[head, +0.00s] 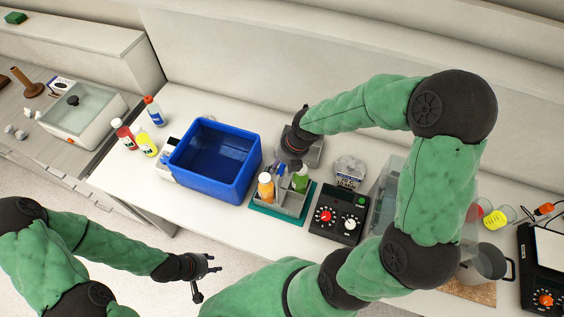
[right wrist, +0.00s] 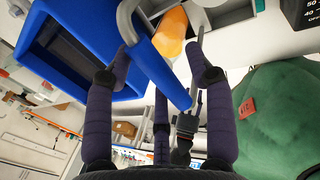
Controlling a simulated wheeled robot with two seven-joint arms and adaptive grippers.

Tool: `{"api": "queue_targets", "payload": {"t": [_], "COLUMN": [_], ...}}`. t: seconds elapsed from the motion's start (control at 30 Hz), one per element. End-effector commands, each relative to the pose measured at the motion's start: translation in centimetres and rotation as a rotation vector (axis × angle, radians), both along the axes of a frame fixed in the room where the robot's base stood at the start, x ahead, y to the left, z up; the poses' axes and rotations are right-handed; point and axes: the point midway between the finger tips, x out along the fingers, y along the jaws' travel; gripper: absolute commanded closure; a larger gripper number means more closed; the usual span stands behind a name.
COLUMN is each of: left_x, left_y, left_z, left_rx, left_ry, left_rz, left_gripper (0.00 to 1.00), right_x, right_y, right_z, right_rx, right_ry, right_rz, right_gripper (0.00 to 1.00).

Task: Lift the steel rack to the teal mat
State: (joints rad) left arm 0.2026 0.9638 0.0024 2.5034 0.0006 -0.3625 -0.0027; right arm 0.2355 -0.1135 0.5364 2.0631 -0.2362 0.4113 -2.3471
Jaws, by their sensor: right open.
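The grey steel rack (head: 289,203) stands on the teal mat (head: 276,217), whose edges show around its base. It holds an orange bottle (head: 265,188) and a green bottle (head: 300,180). My right gripper (head: 293,164) is directly above and behind the rack, pointing down. In the right wrist view its open fingers (right wrist: 163,55) straddle the rack's handle with a blue grip (right wrist: 165,68). The orange bottle (right wrist: 172,32) shows beyond. Contact with the grip cannot be told. My left gripper (head: 207,277) is open and empty in front of the table.
A blue crate (head: 189,181) stands close left of the rack. A black device with dials (head: 338,217) stands close to its right. The front table strip is clear.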

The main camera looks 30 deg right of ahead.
Motion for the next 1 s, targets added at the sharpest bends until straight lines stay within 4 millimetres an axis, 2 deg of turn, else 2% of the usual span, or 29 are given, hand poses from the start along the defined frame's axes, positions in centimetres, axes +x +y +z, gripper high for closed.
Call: {"api": "queue_targets", "payload": {"t": [0.13,0.23,0.7,1.0], "left_x": [0.0,0.0,0.0,0.0], "left_y": [0.0,0.0,0.0,0.0], "left_z": [0.0,0.0,0.0,0.0], "left_rx": [0.000,0.000,0.000,0.000], "left_ry": [0.000,0.000,0.000,0.000], "left_rz": [0.000,0.000,0.000,0.000], "left_gripper": [0.60,0.60,0.60,0.60], "right_x": [-0.1,-0.3,-2.1,-2.6], "right_y": [-0.1,-0.4,-2.0,-2.3], "right_z": [0.4,1.6,9.8,11.5], "right_rx": [-0.001,-0.002,-0.001,0.000], "right_ry": [0.001,-0.004,-0.006,-0.003], "right_rz": [0.000,0.000,-0.001,-0.001], "right_gripper": [0.46,0.46,0.46,0.46]}}
